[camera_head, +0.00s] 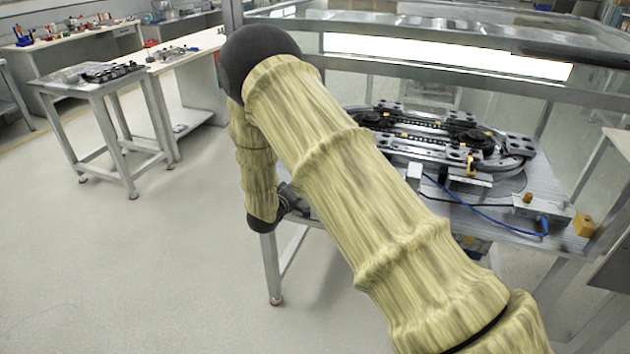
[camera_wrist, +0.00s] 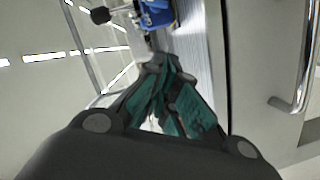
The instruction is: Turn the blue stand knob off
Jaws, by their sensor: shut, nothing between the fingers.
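In the wrist view a blue part (camera_wrist: 158,13) shows at the top edge, cut off by the frame. A black round knob (camera_wrist: 100,15) on a short metal stem sticks out to its left. I cannot tell for sure that this is the stand knob. My gripper (camera_wrist: 163,68) is shut and empty, its teal-padded fingers together below the blue part and apart from it in the picture. In the head view my gripper (camera_head: 290,200) is a dark shape at the table's left edge, mostly hidden by my arm. No blue knob shows there; my arm covers part of the table.
The ring track (camera_head: 440,135) stands on the metal table (camera_head: 545,185). A blue cable (camera_head: 470,205) runs to the right, near a yellow block (camera_head: 584,225). A glass-sided metal frame (camera_head: 420,60) stands behind. A small side table (camera_head: 100,88) is at left. The floor at left is clear.

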